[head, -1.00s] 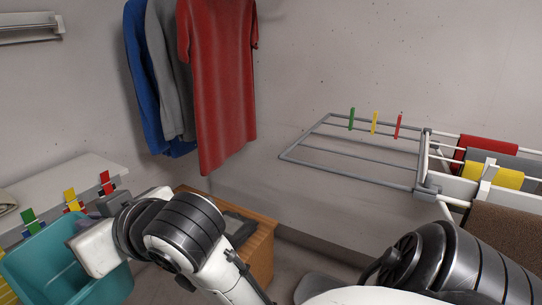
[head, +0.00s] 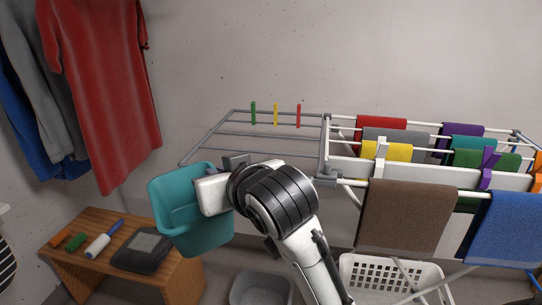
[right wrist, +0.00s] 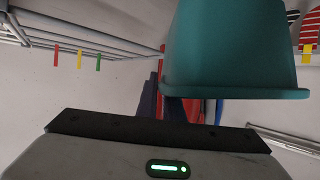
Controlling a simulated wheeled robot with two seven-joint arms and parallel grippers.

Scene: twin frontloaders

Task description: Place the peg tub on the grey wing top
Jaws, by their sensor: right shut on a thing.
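The teal peg tub (head: 190,212) hangs from my right gripper (head: 230,163), which is shut on its rim side. The tub is held in the air by the near left corner of the grey wing (head: 240,135) and overlaps its front edge in the head view; the gap is unclear. No pegs show inside the tub. The wing carries a green, a yellow and a red peg along its far bar. In the right wrist view the tub (right wrist: 235,50) fills the upper right, and the wing (right wrist: 90,38) is at upper left. My left gripper is out of view.
The white rack (head: 430,172) with towels stands right of the wing. A wooden bench (head: 85,225) with a lint roller and dark folded cloth is below left. A grey basin (head: 262,290) and white basket (head: 375,280) are on the floor. Clothes (head: 100,90) hang at left.

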